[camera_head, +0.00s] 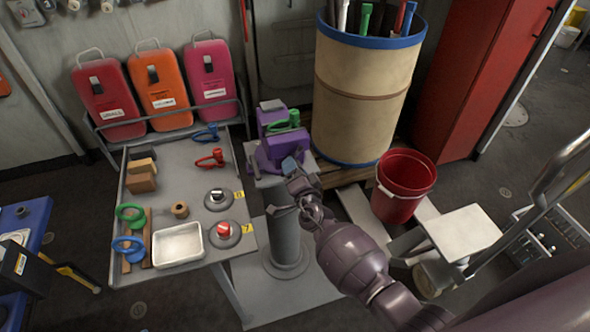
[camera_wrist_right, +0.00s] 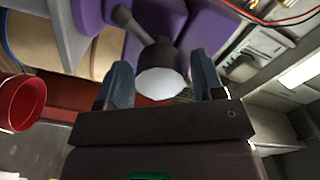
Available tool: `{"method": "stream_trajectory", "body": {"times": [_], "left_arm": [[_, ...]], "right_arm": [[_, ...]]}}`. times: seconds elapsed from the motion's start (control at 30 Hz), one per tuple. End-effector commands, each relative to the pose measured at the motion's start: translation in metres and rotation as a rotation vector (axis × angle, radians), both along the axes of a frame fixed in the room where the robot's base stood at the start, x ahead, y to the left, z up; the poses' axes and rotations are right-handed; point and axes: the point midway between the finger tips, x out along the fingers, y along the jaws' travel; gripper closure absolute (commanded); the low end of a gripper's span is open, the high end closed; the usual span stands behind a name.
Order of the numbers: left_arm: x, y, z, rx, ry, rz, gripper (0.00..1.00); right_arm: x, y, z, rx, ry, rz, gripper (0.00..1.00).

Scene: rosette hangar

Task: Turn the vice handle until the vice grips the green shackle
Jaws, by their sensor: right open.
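The purple vice (camera_head: 270,153) stands on a grey pedestal in the head view. The green shackle (camera_head: 280,126) is at the top of the vice, by its jaws; I cannot tell whether the jaws touch it. My right gripper (camera_head: 291,168) is at the near side of the vice. In the right wrist view my right gripper (camera_wrist_right: 162,85) is open, with one finger on each side of a dark screw end (camera_wrist_right: 160,57) with a pale round face. A grey vice handle bar (camera_wrist_right: 127,22) sticks out from that end. I cannot tell whether the fingers touch it. My left gripper is not in view.
A grey table (camera_head: 190,255) left of the vice holds red and blue shackles, wooden blocks and a metal tray (camera_head: 178,244). A large barrel (camera_head: 362,95) stands behind right, and a red bucket (camera_head: 402,187) stands right of my right arm.

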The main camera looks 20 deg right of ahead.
Motion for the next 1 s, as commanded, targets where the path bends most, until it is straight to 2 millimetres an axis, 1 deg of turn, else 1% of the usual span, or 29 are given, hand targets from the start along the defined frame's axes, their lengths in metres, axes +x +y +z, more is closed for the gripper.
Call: {"method": "stream_trajectory", "body": {"times": [0.17, 0.6, 0.73, 1.0], "left_arm": [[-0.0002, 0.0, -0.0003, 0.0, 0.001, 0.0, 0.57], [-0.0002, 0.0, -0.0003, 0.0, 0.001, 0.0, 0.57], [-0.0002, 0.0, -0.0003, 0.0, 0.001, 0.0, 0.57], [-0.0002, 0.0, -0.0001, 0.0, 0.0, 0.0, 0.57]], "right_arm": [[-0.0001, -0.0001, 0.0, -0.055, -0.003, -0.002, 0.38], [-0.0003, 0.0001, -0.0003, -0.324, -0.01, 0.0, 0.38], [-0.0002, -0.0004, -0.0003, -0.351, -0.011, 0.0, 0.38], [0.0, -0.0003, 0.0002, -0.348, -0.012, 0.0, 0.38]]}}
